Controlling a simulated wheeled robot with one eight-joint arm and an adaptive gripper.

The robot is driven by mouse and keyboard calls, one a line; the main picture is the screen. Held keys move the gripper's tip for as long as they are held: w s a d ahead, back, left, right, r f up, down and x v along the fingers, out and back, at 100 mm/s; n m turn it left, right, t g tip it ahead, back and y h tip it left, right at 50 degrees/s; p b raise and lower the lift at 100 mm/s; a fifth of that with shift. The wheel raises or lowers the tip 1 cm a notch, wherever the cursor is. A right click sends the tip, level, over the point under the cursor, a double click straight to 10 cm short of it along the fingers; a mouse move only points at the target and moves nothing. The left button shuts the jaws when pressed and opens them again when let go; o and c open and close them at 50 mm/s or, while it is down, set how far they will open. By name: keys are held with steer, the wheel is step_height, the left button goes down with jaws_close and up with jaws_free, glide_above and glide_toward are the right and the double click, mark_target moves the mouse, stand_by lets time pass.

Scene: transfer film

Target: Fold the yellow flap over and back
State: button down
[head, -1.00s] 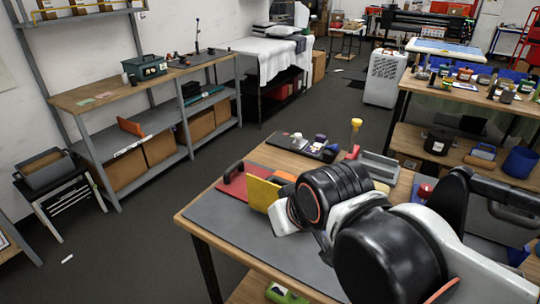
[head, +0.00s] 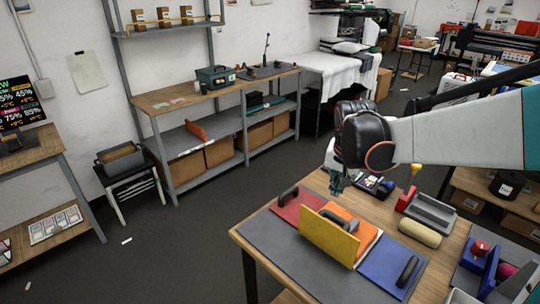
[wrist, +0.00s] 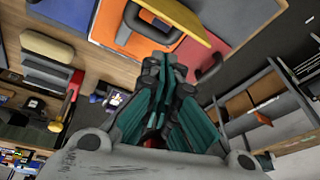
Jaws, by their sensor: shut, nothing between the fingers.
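The yellow flap (head: 328,238) stands up at a steep tilt on the work table, in front of an orange panel (head: 352,226). A red panel (head: 299,207) with a dark handle lies to its left, and a blue panel (head: 393,267) with a dark handle to its right. In the wrist view the yellow flap (wrist: 178,18) shows at the top, beyond my fingertips. My gripper (head: 337,184) is above the table's far side, behind the red and orange panels. It is shut and empty, apart from the flap. It also shows in the wrist view (wrist: 165,68).
A grey mat (head: 283,246) lies under the panels. A beige roll (head: 420,232), a grey tray (head: 432,212) and a yellow-topped tool (head: 412,180) stand to the right. Small dark items (head: 374,186) lie near my gripper. The table's left front is clear.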

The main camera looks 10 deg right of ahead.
steer(key=w+d+f+m+g+p, duration=0.2)
steer(key=w+d+f+m+p, duration=0.3)
steer(key=d, duration=0.4)
steer(key=shift+n, duration=0.6)
steer(key=f, duration=0.3)
steer(key=f+b, duration=0.1)
steer(key=f, duration=0.3)
steer(key=w+d+f+b, duration=0.1)
steer(key=f, duration=0.2)
steer(key=shift+f, duration=0.4)
steer(key=s+a, duration=0.1)
steer(key=s+a+r, duration=0.1)
steer(key=shift+a, duration=0.35)
steer(key=shift+s+a, duration=0.1)
steer(key=shift+a, duration=0.15)
